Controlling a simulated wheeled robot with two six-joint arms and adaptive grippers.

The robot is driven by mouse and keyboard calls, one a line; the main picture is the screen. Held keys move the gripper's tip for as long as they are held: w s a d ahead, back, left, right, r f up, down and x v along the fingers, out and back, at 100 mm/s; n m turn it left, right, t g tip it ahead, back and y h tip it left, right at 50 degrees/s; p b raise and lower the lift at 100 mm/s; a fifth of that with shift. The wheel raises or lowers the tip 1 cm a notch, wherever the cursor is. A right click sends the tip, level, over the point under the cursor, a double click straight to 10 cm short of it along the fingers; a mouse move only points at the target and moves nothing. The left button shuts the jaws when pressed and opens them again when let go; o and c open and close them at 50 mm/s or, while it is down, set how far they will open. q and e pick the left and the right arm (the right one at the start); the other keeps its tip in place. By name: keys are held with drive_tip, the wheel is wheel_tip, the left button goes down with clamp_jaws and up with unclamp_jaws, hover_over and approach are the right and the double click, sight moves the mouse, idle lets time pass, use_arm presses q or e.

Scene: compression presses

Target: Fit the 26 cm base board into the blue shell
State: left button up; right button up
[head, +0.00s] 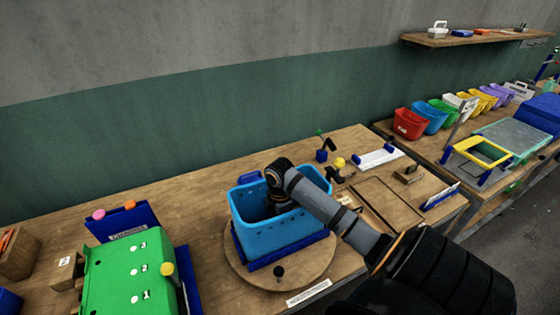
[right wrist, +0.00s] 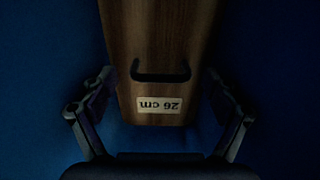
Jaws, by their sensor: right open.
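The blue shell (head: 285,232) stands upright on a round wooden turntable (head: 237,272), within a darker blue holder. My right arm reaches down into the shell from the right, and its gripper is hidden inside there in the head view. In the right wrist view, the wooden base board (right wrist: 160,40) with a black handle (right wrist: 160,76) and a "26 cm" label (right wrist: 159,104) lies in dark blue surroundings. My right gripper (right wrist: 158,88) is open, with one finger on each side of the board's near end. It does not grip the handle. How the board is seated cannot be told.
A green press box (head: 130,270) stands left of the turntable, with a dark blue bin (head: 120,222) behind it. A wooden tray (head: 388,202) and small tools lie to the right. Several coloured bins (head: 410,123) line the far right bench.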

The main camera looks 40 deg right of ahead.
wheel_tip(320, 180, up, 6)
drive_tip(key=shift+r+b, duration=0.2)
drive_tip(key=shift+b, duration=0.4)
wheel_tip(320, 180, up, 5)
drive_tip(key=p, duration=0.2)
drive_tip(key=shift+r+p, duration=0.1)
drive_tip(key=shift+p, duration=0.3)
